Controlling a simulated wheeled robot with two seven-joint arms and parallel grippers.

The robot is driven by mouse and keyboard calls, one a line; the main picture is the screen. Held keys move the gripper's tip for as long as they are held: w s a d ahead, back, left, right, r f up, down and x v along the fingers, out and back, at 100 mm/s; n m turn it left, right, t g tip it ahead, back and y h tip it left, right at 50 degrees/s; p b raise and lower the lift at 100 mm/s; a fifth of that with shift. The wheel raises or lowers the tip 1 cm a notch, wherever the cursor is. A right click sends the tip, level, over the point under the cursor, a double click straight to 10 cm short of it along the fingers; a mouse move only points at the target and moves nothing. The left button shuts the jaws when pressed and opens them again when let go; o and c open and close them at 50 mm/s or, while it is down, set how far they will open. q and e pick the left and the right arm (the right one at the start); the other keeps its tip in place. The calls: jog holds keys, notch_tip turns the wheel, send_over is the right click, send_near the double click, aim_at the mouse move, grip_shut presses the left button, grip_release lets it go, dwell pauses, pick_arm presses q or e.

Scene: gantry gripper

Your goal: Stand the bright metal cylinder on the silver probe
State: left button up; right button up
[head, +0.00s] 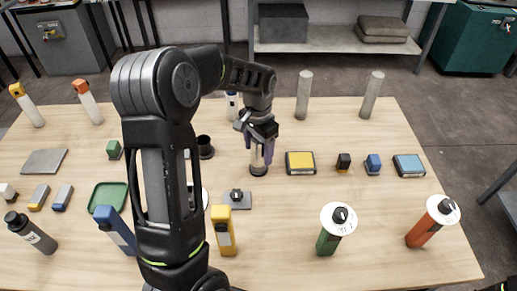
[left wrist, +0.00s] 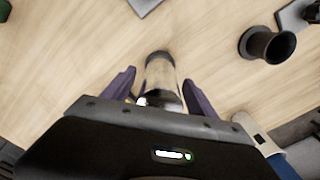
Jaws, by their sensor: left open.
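A shiny cylinder with a dark base (head: 258,169) stands upright on the table near its middle; it looks like bright metal. My left gripper (head: 261,153) is above it, pointing down, with its purple fingers on either side. In the left wrist view the shiny cylinder (left wrist: 160,70) lies between the two open fingers (left wrist: 159,80), with a gap on each side. Two plain grey cylinders, one (head: 304,95) and another (head: 371,95), stand at the back. I cannot tell which thing is the silver probe.
A dark flared cup (head: 205,147) and a grey plate with a knob (head: 237,199) are close to the gripper. A yellow-topped box (head: 300,162) is to its right. Tall bottles with round white tops stand front right. The table between the yellow box and the front bottles is clear.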

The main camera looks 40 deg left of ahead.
pick_arm(q)
notch_tip(320, 180, up, 7)
jog(key=p, duration=0.4)
jog(key=shift+p, duration=0.3)
notch_tip(320, 180, up, 4)
jog(key=shift+f+b, duration=0.2)
jog(key=shift+b, duration=0.15)
jog(key=shift+r, duration=0.65)
